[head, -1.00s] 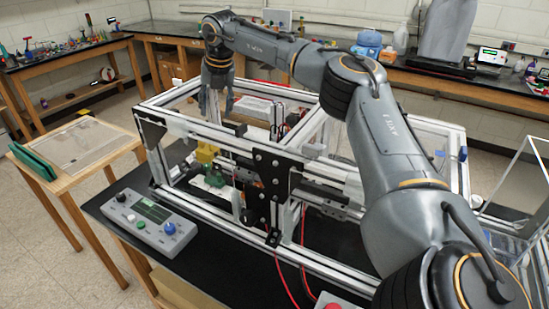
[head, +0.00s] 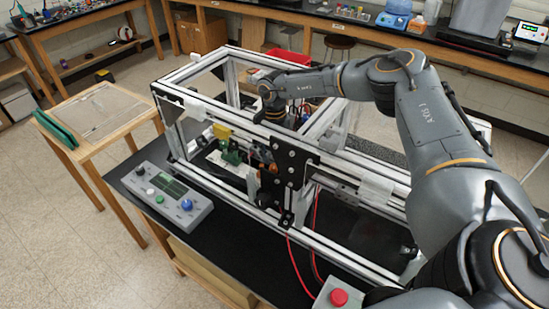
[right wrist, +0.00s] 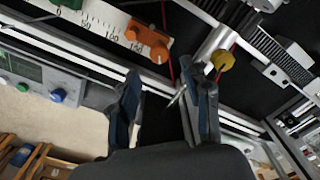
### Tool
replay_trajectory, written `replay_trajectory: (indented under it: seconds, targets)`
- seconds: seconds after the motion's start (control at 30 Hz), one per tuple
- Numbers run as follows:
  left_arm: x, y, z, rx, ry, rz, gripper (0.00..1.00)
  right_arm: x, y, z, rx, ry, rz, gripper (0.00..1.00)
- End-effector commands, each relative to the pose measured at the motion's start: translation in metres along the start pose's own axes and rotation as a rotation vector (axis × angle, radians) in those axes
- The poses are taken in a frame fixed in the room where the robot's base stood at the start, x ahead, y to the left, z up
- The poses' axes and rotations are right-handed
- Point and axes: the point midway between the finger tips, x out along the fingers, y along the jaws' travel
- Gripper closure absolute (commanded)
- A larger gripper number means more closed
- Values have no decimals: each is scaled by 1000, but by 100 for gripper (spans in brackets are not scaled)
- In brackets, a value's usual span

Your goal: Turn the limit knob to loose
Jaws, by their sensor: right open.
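A grey control box (head: 172,216) with a screen and black, white, green and blue knobs sits on the black table; its blue knob (head: 186,204) also shows in the right wrist view (right wrist: 57,96). An orange knob (right wrist: 147,40) sits on a white scale plate marked with numbers, and a round yellow knob (right wrist: 222,60) is to its right. I cannot read which knob is the limit knob. My right gripper (right wrist: 166,85) is open and empty, below the orange knob in the picture. In the head view it is mostly hidden behind the frame. My left gripper is not in view.
The aluminium extrusion frame (head: 215,103) surrounds the mechanism, with rails and black plates (head: 290,160) close to my right arm. Red tubing (head: 290,255) hangs in front. A red button box (head: 338,298) is at the front. A wooden table (head: 92,118) stands at the left.

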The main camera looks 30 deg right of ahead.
Motion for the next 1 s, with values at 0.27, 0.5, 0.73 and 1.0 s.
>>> replay_trajectory:
  seconds: [0.27, 0.5, 0.73, 1.0]
  targets:
    - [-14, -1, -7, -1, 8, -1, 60, 41, 0, 0, 1, 1, -2, 52]
    - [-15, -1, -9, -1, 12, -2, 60, 51, 0, 1, 0, -2, 0, 52]
    - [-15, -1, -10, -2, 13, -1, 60, 51, 0, 1, 0, -1, 0, 62]
    - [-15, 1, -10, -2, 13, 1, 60, 50, 0, 1, 0, -1, 0, 100]
